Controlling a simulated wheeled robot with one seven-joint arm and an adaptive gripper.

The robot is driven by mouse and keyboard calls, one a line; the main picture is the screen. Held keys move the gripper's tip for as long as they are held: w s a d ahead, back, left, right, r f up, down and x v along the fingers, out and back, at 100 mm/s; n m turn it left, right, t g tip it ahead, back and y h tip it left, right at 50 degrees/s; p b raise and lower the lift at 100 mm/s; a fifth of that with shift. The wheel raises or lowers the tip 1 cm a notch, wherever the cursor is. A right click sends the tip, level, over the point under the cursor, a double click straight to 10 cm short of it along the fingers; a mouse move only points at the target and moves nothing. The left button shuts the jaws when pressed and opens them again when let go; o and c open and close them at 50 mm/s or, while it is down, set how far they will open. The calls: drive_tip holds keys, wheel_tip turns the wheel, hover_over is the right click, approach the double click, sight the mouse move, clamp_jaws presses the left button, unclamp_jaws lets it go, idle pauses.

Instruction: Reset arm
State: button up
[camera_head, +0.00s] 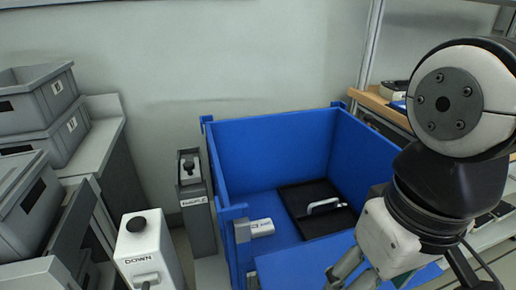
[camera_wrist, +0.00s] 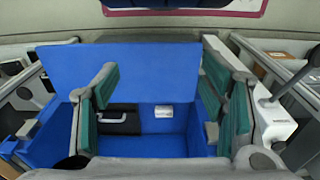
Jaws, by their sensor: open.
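My gripper (camera_head: 352,272) is at the lower right of the head view, over the near side of a blue bin (camera_head: 270,150). Part of it is cut off by the frame's edge. In the wrist view its two green-padded fingers (camera_wrist: 160,88) stand wide apart with nothing between them, and the blue bin (camera_wrist: 120,65) lies beyond them. Inside the bin are a black case (camera_head: 292,198) with a light handle and a small white labelled box (camera_head: 262,227). The black case (camera_wrist: 122,126) and the white box (camera_wrist: 164,111) also show in the wrist view, between the fingers.
Grey crates (camera_head: 62,125) are stacked at the left. A white control post (camera_head: 145,245) marked DOWN and a grey post (camera_head: 195,215) stand left of the bin. A wooden-edged shelf (camera_head: 385,108) is at the right. The pale wall behind the bin is bare.

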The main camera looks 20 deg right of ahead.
idle(0.3)
wheel_tip(320, 180, up, 22)
drive_tip(key=t+p, duration=0.3)
drive_tip(key=p, duration=1.7)
drive_tip(key=shift+r+t+p, duration=0.2)
drive_tip(key=shift+t+p, duration=0.1)
drive_tip(key=shift+p, duration=0.1)
drive_tip(key=shift+w+a, duration=0.1)
